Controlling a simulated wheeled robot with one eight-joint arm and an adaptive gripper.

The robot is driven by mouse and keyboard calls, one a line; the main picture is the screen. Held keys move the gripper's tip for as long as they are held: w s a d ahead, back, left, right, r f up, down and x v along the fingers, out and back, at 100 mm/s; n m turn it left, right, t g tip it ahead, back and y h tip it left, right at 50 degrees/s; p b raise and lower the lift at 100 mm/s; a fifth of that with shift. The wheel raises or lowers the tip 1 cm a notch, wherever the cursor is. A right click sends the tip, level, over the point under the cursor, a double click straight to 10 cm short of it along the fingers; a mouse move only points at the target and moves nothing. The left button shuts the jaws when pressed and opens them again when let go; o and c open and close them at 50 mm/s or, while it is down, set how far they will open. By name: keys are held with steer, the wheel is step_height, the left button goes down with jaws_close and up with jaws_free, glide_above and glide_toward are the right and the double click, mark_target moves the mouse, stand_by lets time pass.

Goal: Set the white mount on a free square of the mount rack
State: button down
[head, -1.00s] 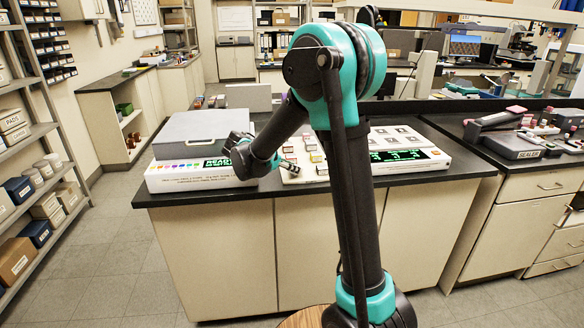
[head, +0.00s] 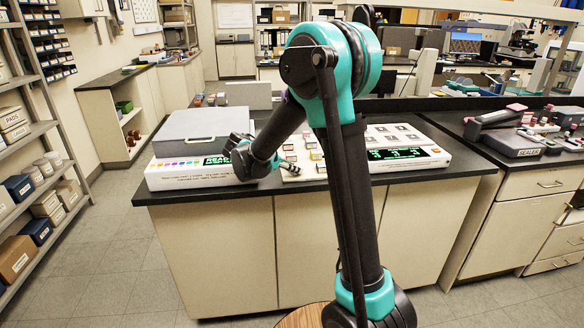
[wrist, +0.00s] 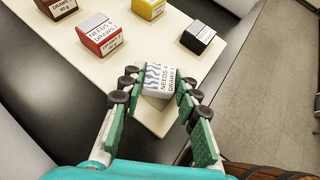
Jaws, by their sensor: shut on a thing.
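The white mount (wrist: 158,82), a small block with a printed label, sits between the fingers of my gripper (wrist: 160,86) in the wrist view. The gripper is shut on it. The mount shows over the near corner of a cream board (wrist: 150,45); whether it touches the board I cannot tell. In the head view, my gripper (head: 287,166) is low at the front of this board, and the white mount is not clear there. To the right, a pale panel with several dark-framed squares (head: 400,130) is partly behind my arm; I cannot tell whether it is the mount rack.
On the cream board stand a red mount (wrist: 101,38), a yellow mount (wrist: 148,8), a dark red mount (wrist: 57,7) and a black mount (wrist: 198,38). A grey-lidded instrument (head: 205,130) stands left of my gripper. A green display (head: 400,154) is at the right.

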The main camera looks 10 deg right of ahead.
steer(key=shift+r, duration=0.15)
steer(key=shift+r, duration=0.6)
steer(key=c, duration=1.8)
jaws_free()
jaws_close()
steer(key=shift+f, duration=0.75)
